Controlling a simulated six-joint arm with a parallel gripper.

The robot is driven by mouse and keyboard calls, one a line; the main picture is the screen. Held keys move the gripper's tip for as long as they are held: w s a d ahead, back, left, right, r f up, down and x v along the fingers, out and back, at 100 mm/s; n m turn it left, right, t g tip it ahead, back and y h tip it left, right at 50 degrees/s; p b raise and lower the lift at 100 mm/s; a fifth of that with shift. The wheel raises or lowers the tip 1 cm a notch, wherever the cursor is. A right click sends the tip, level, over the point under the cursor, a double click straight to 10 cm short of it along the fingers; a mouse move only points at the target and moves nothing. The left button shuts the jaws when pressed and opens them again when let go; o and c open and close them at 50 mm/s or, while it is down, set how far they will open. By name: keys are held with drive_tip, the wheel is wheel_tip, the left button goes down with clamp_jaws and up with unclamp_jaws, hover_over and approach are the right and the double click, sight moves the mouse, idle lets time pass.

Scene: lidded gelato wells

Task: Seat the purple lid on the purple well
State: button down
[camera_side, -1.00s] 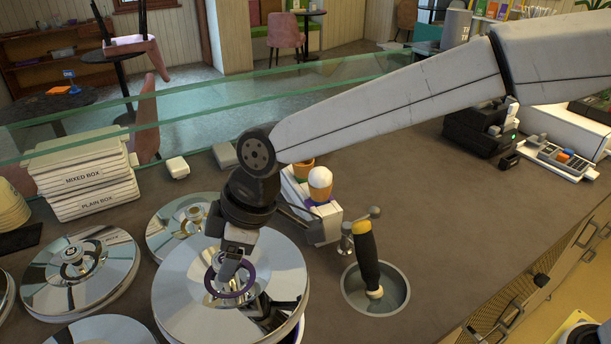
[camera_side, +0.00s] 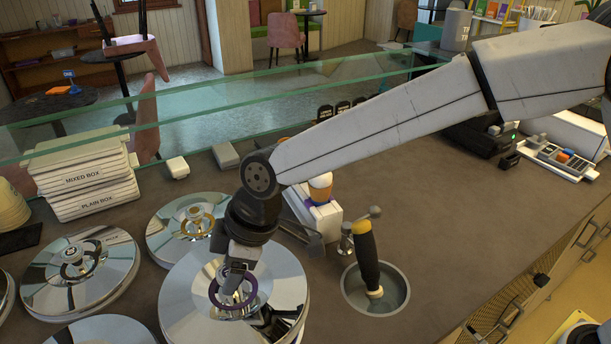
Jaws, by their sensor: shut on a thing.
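The purple lid (camera_side: 185,290) is a large mirror-like disc with a purple ring (camera_side: 232,308) around its knob, at the lower middle of the side view. My gripper (camera_side: 232,290) points down and is shut on the lid's knob, inside the ring. The lid looks about level. It hides the purple well beneath it, and the frame's bottom edge cuts off its near side. I cannot tell whether the lid touches the well or hangs just above it.
A sunken scoop well (camera_side: 401,300) with a yellow-and-black scoop (camera_side: 366,255) is close on the right. The counter (camera_side: 470,225) farther right is clear.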

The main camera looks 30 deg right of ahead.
sight(247, 280)
drive_tip(key=shift+f, duration=2.45)
drive_tip(key=shift+f, duration=1.15)
drive_tip(key=shift+c, duration=2)
unclamp_jaws()
drive_tip(key=o, duration=0.4)
drive_tip(key=shift+v, duration=4)
